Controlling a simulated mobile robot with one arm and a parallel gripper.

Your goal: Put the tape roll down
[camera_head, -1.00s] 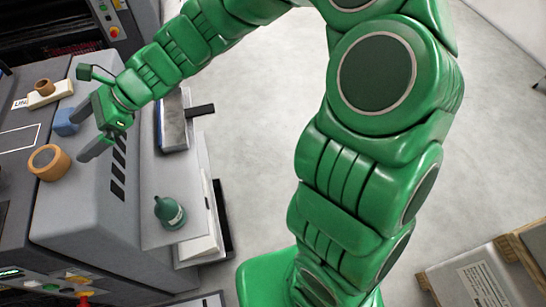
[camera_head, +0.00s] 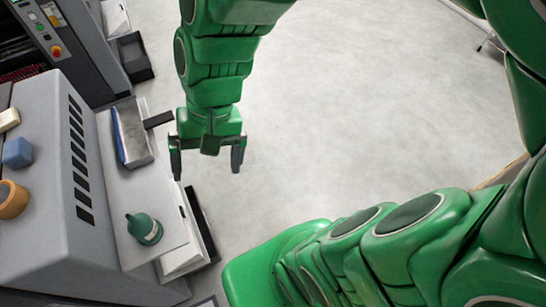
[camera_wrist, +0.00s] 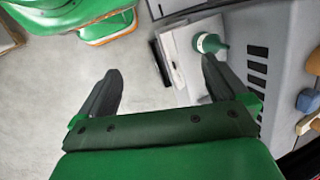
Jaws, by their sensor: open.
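The tape roll, an orange-tan ring (camera_head: 12,199), rests on the grey machine top at the left edge of the head view, partly cut off. In the wrist view an orange piece at the right edge (camera_wrist: 314,62) looks like the same roll. My gripper (camera_head: 206,168) is open and empty, over the floor to the right of the machine and well apart from the roll. In the wrist view its two fingers (camera_wrist: 160,68) are spread with nothing between them.
A blue block (camera_head: 17,152) and a pale block (camera_head: 9,118) sit beside the roll on the grey machine (camera_head: 60,215). The floor (camera_head: 350,100) to the right is clear.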

